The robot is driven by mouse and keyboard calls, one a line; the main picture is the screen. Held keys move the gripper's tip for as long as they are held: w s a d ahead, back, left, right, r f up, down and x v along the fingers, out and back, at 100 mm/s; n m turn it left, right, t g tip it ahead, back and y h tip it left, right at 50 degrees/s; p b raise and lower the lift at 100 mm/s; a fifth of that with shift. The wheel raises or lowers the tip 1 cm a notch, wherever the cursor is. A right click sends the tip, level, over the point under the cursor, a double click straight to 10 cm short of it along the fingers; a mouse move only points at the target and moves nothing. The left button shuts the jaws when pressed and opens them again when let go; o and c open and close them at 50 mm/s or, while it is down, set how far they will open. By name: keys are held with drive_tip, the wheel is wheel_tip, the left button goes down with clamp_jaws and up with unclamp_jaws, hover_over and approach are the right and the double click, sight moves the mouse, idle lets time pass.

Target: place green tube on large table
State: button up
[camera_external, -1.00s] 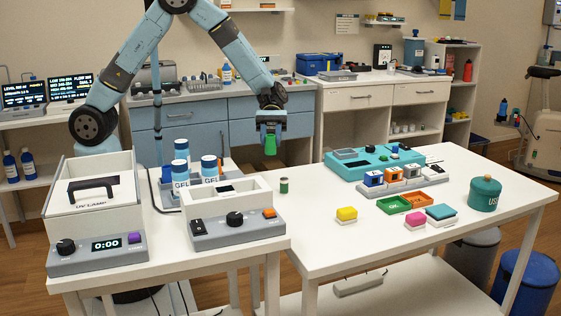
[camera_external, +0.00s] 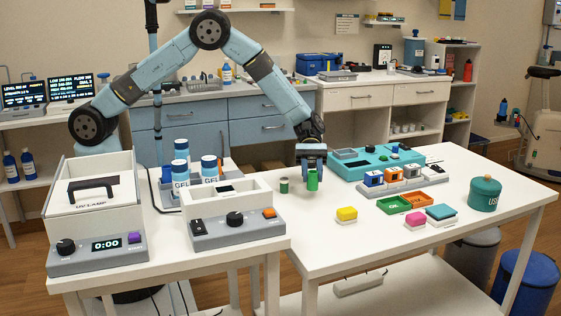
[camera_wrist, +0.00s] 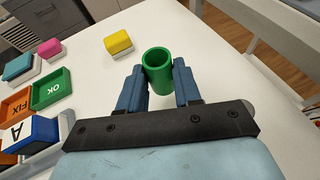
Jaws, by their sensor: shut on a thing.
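The green tube (camera_external: 312,181) is upright between the fingers of my gripper (camera_external: 312,172), over the left part of the large table (camera_external: 350,258). In the wrist view the tube (camera_wrist: 157,68) shows its open round top, and the blue fingers of my gripper (camera_wrist: 160,88) press on both its sides. The tube's lower end is very near the white table top; I cannot tell whether it touches. A small dark green spool-like item (camera_external: 284,186) stands just left of the tube, apart from it.
A yellow block (camera_external: 347,214) is in front and to the right. A teal rack (camera_external: 372,162), lettered blocks (camera_external: 397,176) and green and orange trays (camera_external: 394,204) lie further right. The table's front left area is clear. A smaller table with devices (camera_external: 233,226) adjoins on the left.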

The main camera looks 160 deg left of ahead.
drive_tip(key=shift+w+a+f, duration=0.15)
drive_tip(key=shift+f, duration=1.65)
drive_tip(key=o, duration=1)
drive_tip(key=shift+f, duration=0.1)
drive_tip(key=v, duration=1.2)
